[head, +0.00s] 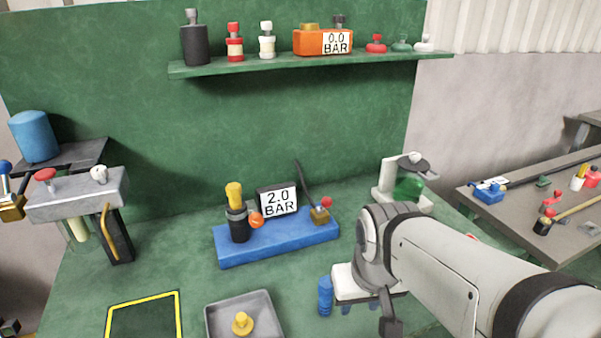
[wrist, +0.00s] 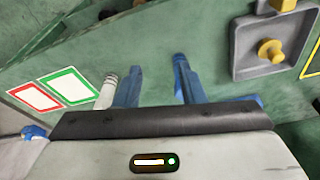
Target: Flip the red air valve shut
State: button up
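A small red handle (head: 326,202) sits on a brass valve body at the right end of the blue base (head: 277,238) in the head view. A black hose rises behind it. A gauge (head: 278,201) on the same base reads 2.0 BAR. My gripper (head: 358,306) is in front of and below the base, apart from the valve. In the wrist view my gripper (wrist: 156,78) has its two blue fingers well apart, with only green bench between them. The valve does not show in the wrist view. Whether the handle lies along or across the valve is too small to tell.
A grey tray (head: 212,318) with a yellow knob lies left of my gripper. A black bottle with a yellow top (head: 236,212) and an orange ball (head: 256,219) are on the blue base. A white stand (head: 385,196) is behind my arm. Bench left of the base is clear.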

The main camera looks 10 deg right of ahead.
aim_at(326, 202)
jog(key=u, duration=1.65)
jog(key=k, duration=0.95)
jog(key=z, duration=1.15)
jog(key=i, duration=1)
